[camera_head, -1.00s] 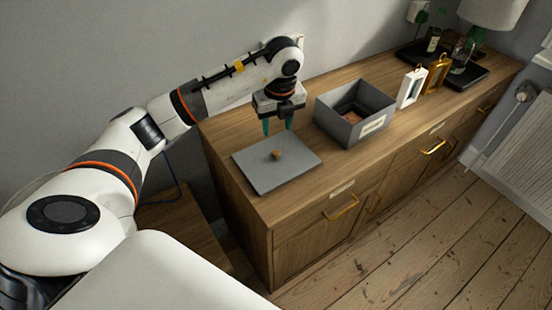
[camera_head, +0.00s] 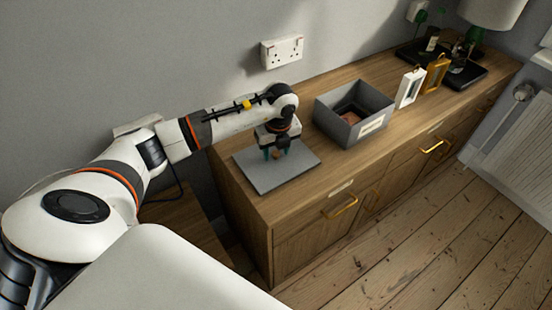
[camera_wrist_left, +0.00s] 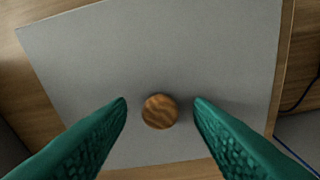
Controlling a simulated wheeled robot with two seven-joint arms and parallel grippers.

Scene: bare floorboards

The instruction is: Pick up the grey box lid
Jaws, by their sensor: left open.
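The grey box lid (camera_head: 279,177) lies flat on the left end of the wooden sideboard. It is a flat grey panel with a round wooden knob in its middle. In the left wrist view the lid (camera_wrist_left: 150,55) fills most of the picture, and the knob (camera_wrist_left: 160,111) sits between the fingertips. My left gripper (camera_head: 278,154) is open, low over the lid, with its green fingers (camera_wrist_left: 160,108) on either side of the knob and a gap on each side. My right gripper is not in view.
The open grey box (camera_head: 378,130) stands on the sideboard (camera_head: 310,205) right of the lid, with something reddish inside. White (camera_head: 410,88) and gold (camera_head: 436,73) lanterns and a dark tray (camera_head: 470,78) stand farther right. A wall socket (camera_head: 282,50) is behind the arm.

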